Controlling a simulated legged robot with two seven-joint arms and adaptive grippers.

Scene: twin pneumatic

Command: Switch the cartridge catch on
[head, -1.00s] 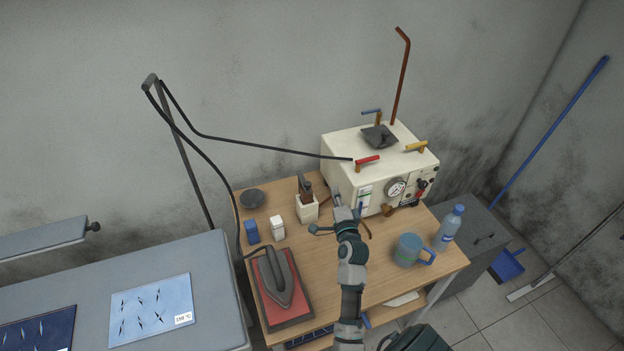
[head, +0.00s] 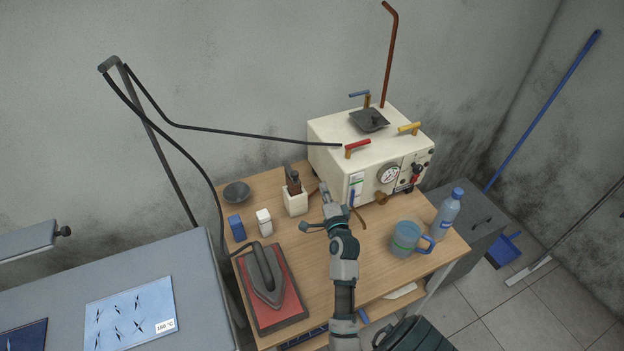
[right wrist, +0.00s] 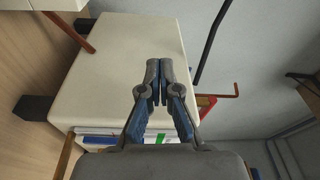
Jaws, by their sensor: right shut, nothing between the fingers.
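The cream machine (head: 330,131) stands on the wooden table. A red-handled lever (head: 358,144), a yellow-handled lever (head: 410,128) and a blue-handled lever (head: 359,94) are on its top. Its front has a pressure gauge (head: 388,174) and a red-black switch group (head: 416,174). I cannot tell which part is the cartridge catch. My right gripper (head: 325,190) is near the machine's lower left front edge. In the right wrist view the gripper (right wrist: 158,66) is shut and empty, seen against the machine's cream surface (right wrist: 110,60). My left gripper is not in view.
A white holder (head: 295,202) stands close left of my right gripper. An iron (head: 265,280) rests on a red pad at the front left. A blue mug (head: 407,240) and a water bottle (head: 447,215) stand at the right. A black hose (head: 240,134) runs to the machine.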

